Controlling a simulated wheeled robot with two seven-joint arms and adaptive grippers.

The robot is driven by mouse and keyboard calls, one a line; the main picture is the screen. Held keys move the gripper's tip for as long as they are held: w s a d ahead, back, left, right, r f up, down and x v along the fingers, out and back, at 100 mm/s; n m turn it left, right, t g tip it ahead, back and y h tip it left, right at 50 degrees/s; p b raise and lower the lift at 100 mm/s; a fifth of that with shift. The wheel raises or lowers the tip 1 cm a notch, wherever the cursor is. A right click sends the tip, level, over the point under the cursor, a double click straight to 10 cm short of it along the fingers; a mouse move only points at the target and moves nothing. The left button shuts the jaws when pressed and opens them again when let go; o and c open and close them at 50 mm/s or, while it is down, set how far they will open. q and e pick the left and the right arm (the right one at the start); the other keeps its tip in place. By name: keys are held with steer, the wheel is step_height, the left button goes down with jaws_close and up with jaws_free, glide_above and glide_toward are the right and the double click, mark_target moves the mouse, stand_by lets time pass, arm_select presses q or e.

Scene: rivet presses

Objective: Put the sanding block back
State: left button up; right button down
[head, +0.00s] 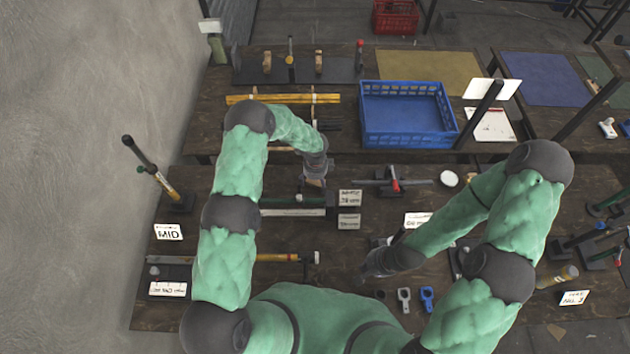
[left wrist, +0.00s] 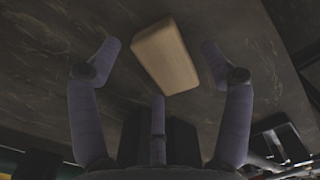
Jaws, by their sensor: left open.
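A tan, box-shaped block (left wrist: 166,58), which looks like the sanding block, lies on a dark surface in the left wrist view. My left gripper (left wrist: 160,52) is open, its two fingers spread on either side of the block, with no visible contact. In the head view my left gripper (head: 315,170) points down over the dark bench, and a little tan shows at its tip. My right gripper (head: 378,264) is low over the front bench; its fingers are too dark and small to read.
A blue crate (head: 403,112) stands on the back bench, beside yellow bars (head: 285,99). A dark mat (head: 340,69) holds upright tools. White label cards (head: 349,197), a red-handled tool (head: 395,185) and a long hammer (head: 250,257) lie around the front bench.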

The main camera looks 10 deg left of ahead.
mark_target(316, 183)
arm_select(q)
step_height(316, 183, up, 12)
steer(key=shift+r, duration=0.15)
stand_by(0.5)
steer(key=shift+s+d, duration=0.1)
steer(key=shift+d, duration=0.05)
stand_by(0.4)
